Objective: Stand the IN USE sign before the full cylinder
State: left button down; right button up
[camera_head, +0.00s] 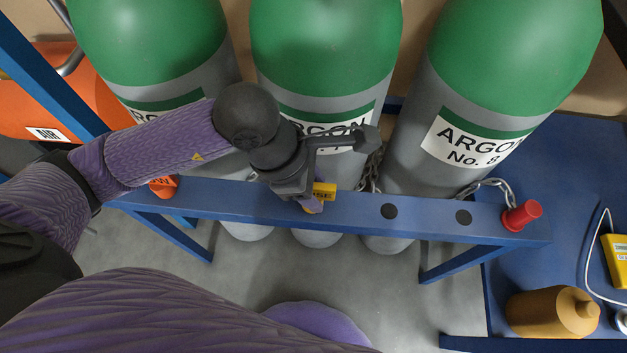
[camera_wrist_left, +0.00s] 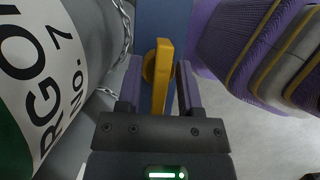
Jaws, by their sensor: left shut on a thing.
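In the left wrist view the sign (camera_wrist_left: 161,75) is seen nearly edge-on between the two fingers of my left gripper (camera_wrist_left: 160,90), over the rail (camera_wrist_left: 165,15). I cannot tell whether its foot touches the rail. The cylinder beside it in that view (camera_wrist_left: 45,70) reads "NO. 7". The right cylinder (camera_head: 490,60) reads "ARGON No. 8". The left cylinder (camera_head: 150,45) is partly covered by my arm. My right gripper is out of view.
The rail has two dark holes (camera_head: 389,211) right of the sign. A red knob (camera_head: 521,215) with a chain (camera_head: 485,187) is at its right end. A brown bottle (camera_head: 552,312) lies on the blue surface at right.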

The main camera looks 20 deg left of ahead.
pick_arm(q)
jog(key=shift+c, duration=0.9)
grip_release()
jog(key=shift+f, duration=0.15)
